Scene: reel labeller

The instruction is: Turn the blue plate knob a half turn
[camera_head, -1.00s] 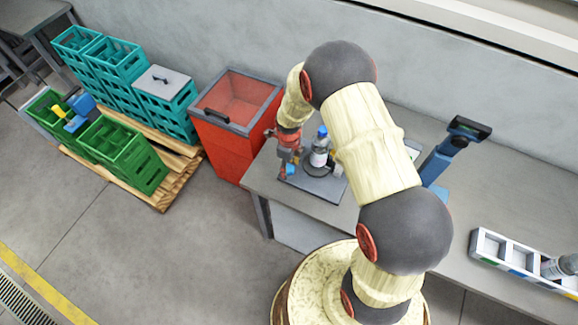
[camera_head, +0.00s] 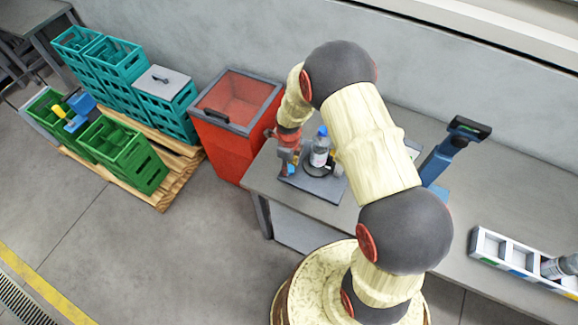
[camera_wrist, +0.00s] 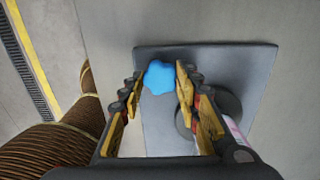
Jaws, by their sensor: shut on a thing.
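The blue knob (camera_wrist: 159,77) is a lobed cap near the edge of a grey base plate (camera_wrist: 210,57). My gripper (camera_wrist: 158,81) is over it from above, with one finger on each side, shut on it. In the head view the knob (camera_head: 291,169) is partly hidden beneath my gripper (camera_head: 288,160). A clear bottle with a white label and blue cap (camera_head: 320,150) stands upright on a dark round plate (camera_head: 318,172) right beside the gripper. In the wrist view the right finger hides part of that round plate (camera_wrist: 228,103).
The base plate lies on a grey table (camera_head: 480,200). A red bin (camera_head: 232,150) stands left of the table. A white divided tray (camera_head: 510,262) lies farther right. Crates (camera_head: 125,155) stand on a pallet at left.

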